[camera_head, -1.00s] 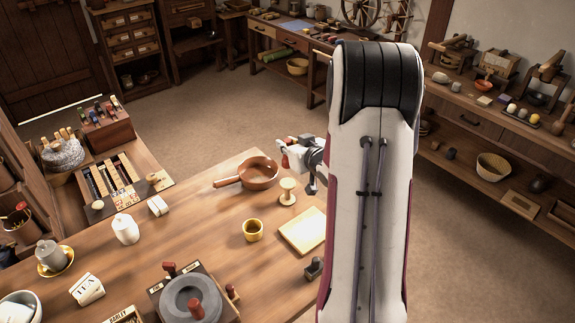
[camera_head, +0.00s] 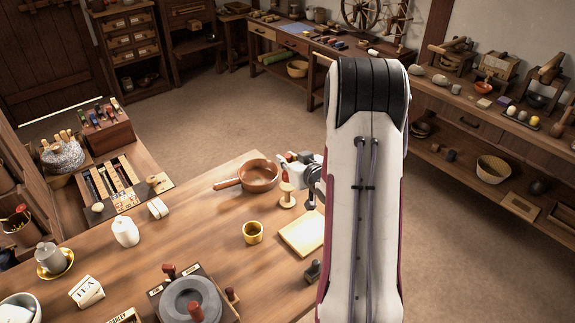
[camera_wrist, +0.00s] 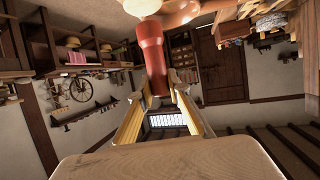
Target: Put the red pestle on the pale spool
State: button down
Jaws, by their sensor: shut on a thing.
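My gripper (camera_head: 289,162) is shut on the red pestle (camera_wrist: 152,62), which lies between its two yellow-lined fingers in the wrist view. In the head view only a small red part of the pestle (camera_head: 284,174) shows below the fingers. The pale spool (camera_head: 287,198) stands on the table directly below the pestle in the picture. A pale round shape at the top of the wrist view, probably the spool (camera_wrist: 142,6), lies at the pestle's far end. I cannot tell whether they touch.
A brown pan (camera_head: 261,178) stands just left of the spool. A grey quern (camera_head: 190,300) with red-topped handles stands at the front.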

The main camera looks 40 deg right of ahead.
jog(key=shift+f, duration=1.1)
jog(key=shift+f, duration=0.1)
jog(key=c, duration=1.9)
grip_release()
jog(key=shift+s+r, duration=0.3)
jog(key=shift+s, duration=0.05)
jog(key=v, duration=1.1)
jog(key=shift+a, duration=0.15)
jog(key=shift+s, duration=0.1)
